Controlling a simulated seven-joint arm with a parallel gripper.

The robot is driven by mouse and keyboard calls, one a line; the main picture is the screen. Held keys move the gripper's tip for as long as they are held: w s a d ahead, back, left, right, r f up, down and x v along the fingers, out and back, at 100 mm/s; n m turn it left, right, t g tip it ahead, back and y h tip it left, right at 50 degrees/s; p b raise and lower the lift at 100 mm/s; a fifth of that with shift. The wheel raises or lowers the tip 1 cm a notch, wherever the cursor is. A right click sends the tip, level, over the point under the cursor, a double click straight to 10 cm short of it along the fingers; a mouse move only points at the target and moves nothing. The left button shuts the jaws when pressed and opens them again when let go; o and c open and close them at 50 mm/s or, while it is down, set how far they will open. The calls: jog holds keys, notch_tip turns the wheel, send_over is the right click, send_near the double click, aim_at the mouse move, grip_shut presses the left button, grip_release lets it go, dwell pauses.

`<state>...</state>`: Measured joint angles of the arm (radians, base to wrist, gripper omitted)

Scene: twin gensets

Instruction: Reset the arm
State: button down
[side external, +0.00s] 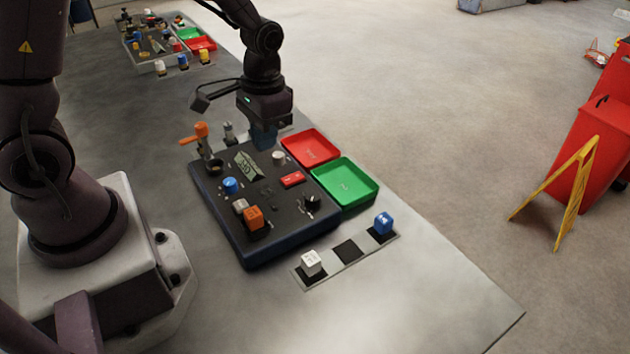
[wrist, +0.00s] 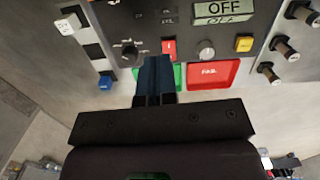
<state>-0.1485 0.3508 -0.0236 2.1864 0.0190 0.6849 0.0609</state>
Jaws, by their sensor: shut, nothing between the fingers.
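My gripper (side external: 264,138) is shut and empty above the far end of the dark control panel (side external: 270,222). In the wrist view its blue fingers (wrist: 155,72) are together, over the near edge of the panel. The panel carries a blue knob (side external: 230,186), an orange block-like part (side external: 253,217), a black dial (side external: 312,201), a white knob (side external: 278,157) and a red switch (side external: 292,179). Its display (wrist: 222,8) reads OFF in the wrist view. An orange-handled lever (side external: 196,135) stands at the panel's far left corner.
A red tray (side external: 310,147) and a green tray (side external: 345,180) adjoin the panel's right side. A white cube (side external: 311,262) and a blue cube (side external: 383,222) sit on a checked strip (side external: 332,262). A second panel set (side external: 160,58) stands at the far end. The table's near right is bare.

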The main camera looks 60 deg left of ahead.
jog(key=s+d+r+t, duration=0.2)
jog(key=s+r, duration=0.3)
jog(key=r, duration=0.4)
jog(key=s+d+r+t, duration=0.2)
jog(key=s+r+t, duration=0.2)
jog(key=r, duration=0.6)
jog(key=shift+s+m+t, duration=0.3)
jog(key=shift+s, duration=0.65)
jog(key=w+a+f+m+g, duration=0.2)
jog(key=w+f+m, duration=0.5)
jog(key=m, duration=0.2)
jog(key=w+a+f+m+g, duration=0.2)
jog(key=w+f+m+g, duration=0.1)
jog(key=w+f+m, duration=0.5)
jog(key=shift+a+f+m+g, duration=0.25)
jog(key=shift+a+m+g, duration=0.1)
jog(key=shift+m, duration=0.15)
